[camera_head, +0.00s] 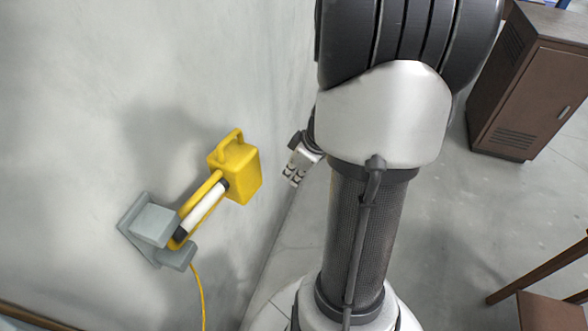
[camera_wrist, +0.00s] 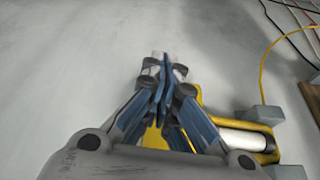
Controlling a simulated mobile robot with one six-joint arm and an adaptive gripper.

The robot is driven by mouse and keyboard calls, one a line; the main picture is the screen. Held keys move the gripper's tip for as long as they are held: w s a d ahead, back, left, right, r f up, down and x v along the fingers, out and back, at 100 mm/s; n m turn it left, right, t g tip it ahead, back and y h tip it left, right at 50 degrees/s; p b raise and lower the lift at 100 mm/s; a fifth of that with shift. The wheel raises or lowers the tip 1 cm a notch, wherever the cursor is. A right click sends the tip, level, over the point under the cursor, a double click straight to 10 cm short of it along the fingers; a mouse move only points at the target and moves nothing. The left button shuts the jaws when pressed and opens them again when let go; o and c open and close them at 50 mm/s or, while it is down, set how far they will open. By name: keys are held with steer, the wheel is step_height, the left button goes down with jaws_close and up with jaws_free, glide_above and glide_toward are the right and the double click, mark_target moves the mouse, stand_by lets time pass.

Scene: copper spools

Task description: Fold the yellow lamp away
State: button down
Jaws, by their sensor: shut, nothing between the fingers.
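The yellow lamp (camera_head: 240,178) sticks out from the wall on an arm with a white tube, leading to a grey wall bracket (camera_head: 152,218). The lamp's head is boxy with a loop handle on top. My gripper (camera_head: 292,180) is to the right of the lamp head, apart from it in the head view. In the wrist view my gripper (camera_wrist: 163,62) has its fingers together with nothing between them. The lamp (camera_wrist: 244,138) shows behind and to the right of the fingers there, and they hide part of its head.
A yellow cable (camera_head: 201,290) hangs from the bracket. The pale wall (camera_head: 70,110) fills the left side. A brown cabinet (camera_head: 530,85) stands at the upper right, and part of brown wooden furniture (camera_head: 545,310) at the lower right. Grey floor between is clear.

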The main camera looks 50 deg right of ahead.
steer(key=w+a+f+p, duration=0.1)
steer(key=w+f, duration=0.3)
steer(key=w, duration=0.1)
steer(key=shift+w+a+f, duration=0.15)
steer(key=shift+w, duration=0.2)
steer(key=w, duration=0.2)
steer(key=w+n, duration=0.1)
steer(key=w, duration=0.1)
steer(key=shift+n+y+b, duration=0.3)
steer(key=shift+b, duration=0.05)
steer(key=shift+s, duration=0.15)
steer(key=shift+f, duration=0.1)
